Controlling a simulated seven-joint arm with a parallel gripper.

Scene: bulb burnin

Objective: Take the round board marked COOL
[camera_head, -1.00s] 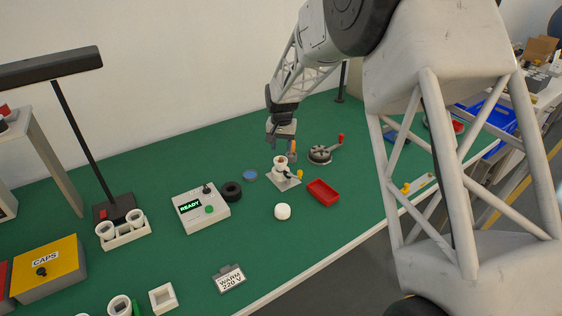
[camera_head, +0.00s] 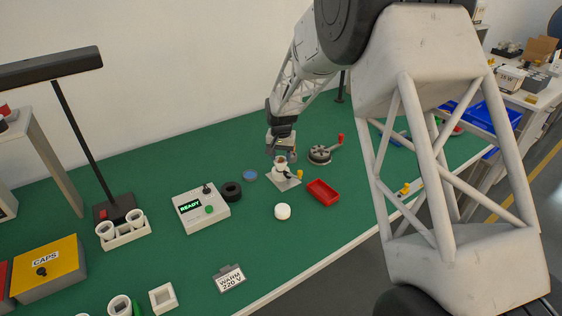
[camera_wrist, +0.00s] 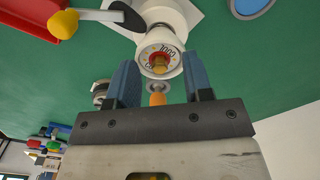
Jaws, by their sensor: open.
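The round board marked COOL (camera_wrist: 160,60) is a pale disc with a red and yellow middle. It lies in the top of a white cup-like holder (camera_wrist: 165,14), which stands on a small white base (camera_head: 287,183) in the head view. My gripper (camera_head: 281,152) is just above this holder. In the wrist view my gripper (camera_wrist: 161,76) is open, with its two blue fingers apart on either side of the board's lower edge. I cannot tell whether they touch it. The fingers partly hide the holder in the head view.
A grey crank device (camera_head: 320,154) stands behind to the right. A blue disc (camera_head: 250,175), black ring (camera_head: 231,191) and READY box (camera_head: 201,208) are left. A white puck (camera_head: 283,211) lies in front.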

